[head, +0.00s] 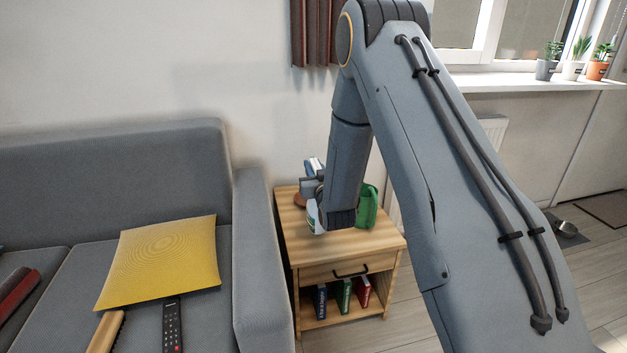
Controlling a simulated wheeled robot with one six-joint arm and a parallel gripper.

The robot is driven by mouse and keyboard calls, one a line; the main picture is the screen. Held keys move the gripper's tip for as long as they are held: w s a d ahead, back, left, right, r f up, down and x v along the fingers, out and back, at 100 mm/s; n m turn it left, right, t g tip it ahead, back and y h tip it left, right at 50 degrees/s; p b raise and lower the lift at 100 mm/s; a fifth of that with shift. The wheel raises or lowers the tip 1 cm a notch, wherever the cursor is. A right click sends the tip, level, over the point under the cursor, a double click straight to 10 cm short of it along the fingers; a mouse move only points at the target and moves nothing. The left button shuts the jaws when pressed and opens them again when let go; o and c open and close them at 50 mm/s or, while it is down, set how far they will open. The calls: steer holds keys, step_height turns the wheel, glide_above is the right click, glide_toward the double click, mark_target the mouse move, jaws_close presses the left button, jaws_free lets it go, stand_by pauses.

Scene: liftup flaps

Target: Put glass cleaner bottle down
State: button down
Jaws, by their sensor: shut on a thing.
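The glass cleaner bottle (312,213) is a white and blue shape, mostly hidden behind my gripper and forearm. It is over the top of the wooden side table (370,241). My gripper (313,190) is shut on the bottle. Whether the bottle's base touches the tabletop cannot be told from this view.
A green watering can or jug (367,206) stands on the table right of my wrist. A small brown item (299,199) lies at the left. Several books (343,295) stand on the shelf below. The sofa's armrest (262,262) borders the table's left. The front tabletop is clear.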

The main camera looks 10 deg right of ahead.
steer(key=shift+f, duration=1.7)
steer(key=shift+f+b, duration=0.1)
steer(key=shift+b, duration=0.2)
steer(key=c, duration=1.6)
jaws_free()
steer(key=shift+f, duration=0.1)
steer(key=s+p, duration=0.1)
steer(key=s, duration=1.1)
steer(key=shift+r, duration=0.2)
